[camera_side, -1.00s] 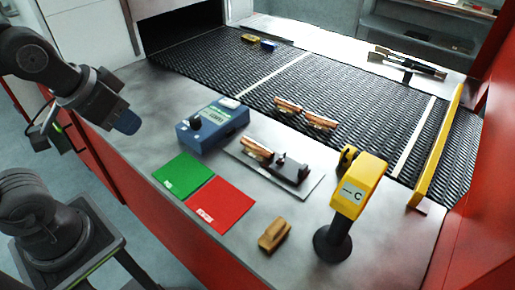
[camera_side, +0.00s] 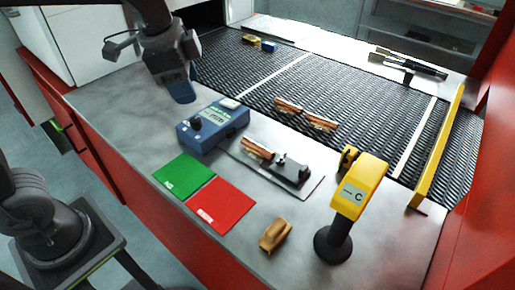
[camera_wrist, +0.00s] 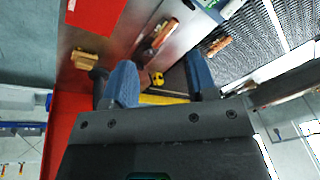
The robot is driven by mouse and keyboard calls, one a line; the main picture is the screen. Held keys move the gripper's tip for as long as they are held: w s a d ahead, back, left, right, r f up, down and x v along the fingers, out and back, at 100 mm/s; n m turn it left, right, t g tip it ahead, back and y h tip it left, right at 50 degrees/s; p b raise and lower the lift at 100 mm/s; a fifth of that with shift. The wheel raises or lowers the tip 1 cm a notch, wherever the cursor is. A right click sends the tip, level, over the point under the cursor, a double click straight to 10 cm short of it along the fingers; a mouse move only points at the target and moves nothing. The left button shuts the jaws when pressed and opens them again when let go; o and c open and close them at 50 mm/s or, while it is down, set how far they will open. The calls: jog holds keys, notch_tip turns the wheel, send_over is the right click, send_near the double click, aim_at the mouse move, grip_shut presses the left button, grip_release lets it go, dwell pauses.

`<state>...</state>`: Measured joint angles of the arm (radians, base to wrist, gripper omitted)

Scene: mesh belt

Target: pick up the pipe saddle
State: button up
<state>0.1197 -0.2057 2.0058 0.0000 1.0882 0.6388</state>
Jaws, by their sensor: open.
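My gripper (camera_side: 182,90) is in the air above the back left of the metal table, apart from every object. Its two blue fingers stand apart with nothing held between them in the wrist view (camera_wrist: 160,82). I cannot tell for sure which item is the pipe saddle. Copper-coloured parts (camera_side: 305,115) lie on the mesh belt. Another copper-coloured part (camera_side: 258,148) lies by a black fixture (camera_side: 292,169) on a thin plate. A tan, brush-like piece (camera_side: 275,235) lies on the front of the table and also shows in the wrist view (camera_wrist: 88,60).
A blue meter box (camera_side: 213,125) stands behind the green pad (camera_side: 183,174) and red pad (camera_side: 221,204). A yellow device on a black stand (camera_side: 358,190) rises at front right. A yellow rail (camera_side: 437,150) edges the dark mesh belt (camera_side: 355,95). Small yellow and blue items (camera_side: 258,43) lie far back.

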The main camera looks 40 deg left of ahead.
jog(key=w+d+f+m+g, duration=0.1)
jog(key=w+d+f+m, duration=0.1)
jog(key=w+d+m, duration=0.3)
jog(key=m+g, duration=0.2)
jog(key=m, duration=0.2)
send_over(257, 145)
notch_tip(257, 145, down, 4)
notch_tip(257, 145, down, 13)
jog(key=shift+f, duration=0.1)
jog(key=shift+f, duration=0.25)
dwell(0.3)
jog(key=c, duration=0.7)
